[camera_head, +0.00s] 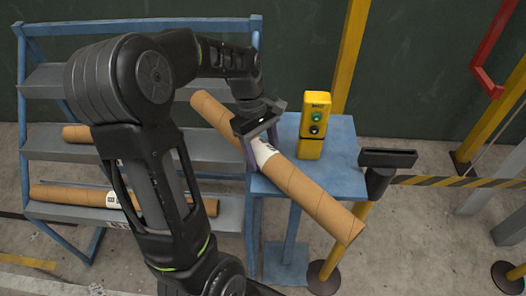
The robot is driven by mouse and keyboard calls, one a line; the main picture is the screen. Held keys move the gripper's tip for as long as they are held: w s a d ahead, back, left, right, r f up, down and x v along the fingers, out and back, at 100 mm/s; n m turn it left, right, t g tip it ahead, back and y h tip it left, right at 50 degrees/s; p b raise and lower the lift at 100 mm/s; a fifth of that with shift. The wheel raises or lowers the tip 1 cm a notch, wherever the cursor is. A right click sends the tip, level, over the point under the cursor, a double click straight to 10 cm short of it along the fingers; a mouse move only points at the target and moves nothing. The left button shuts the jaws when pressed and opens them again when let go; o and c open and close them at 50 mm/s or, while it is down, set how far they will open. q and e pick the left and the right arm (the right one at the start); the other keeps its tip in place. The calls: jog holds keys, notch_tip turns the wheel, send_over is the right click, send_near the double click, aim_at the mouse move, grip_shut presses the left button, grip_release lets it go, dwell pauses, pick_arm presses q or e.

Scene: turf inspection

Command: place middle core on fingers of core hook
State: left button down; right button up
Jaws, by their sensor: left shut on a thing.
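My left gripper (254,138) is shut on a long brown cardboard core (312,197) with a white label near its middle. The core slants from upper left to lower right, in front of the rack and over the blue stand; whether it touches the stand I cannot tell. Two other cores lie on the rack: one on the middle shelf (77,133) and one lower down (70,194), both partly hidden by my left arm. A red bent bar (491,52) shows at upper right; I cannot tell whether it is the core hook. My right gripper is not in view.
The blue rack (25,90) stands at left. A yellow button box (315,125) stands on the blue stand (345,150), close beside the held core. A black-headed yellow post (384,172) with striped tape (455,181) stands right of it.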

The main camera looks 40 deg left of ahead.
pick_arm(q)
jog(key=shift+f, duration=0.1)
jog(key=shift+c, duration=2.1)
grip_release()
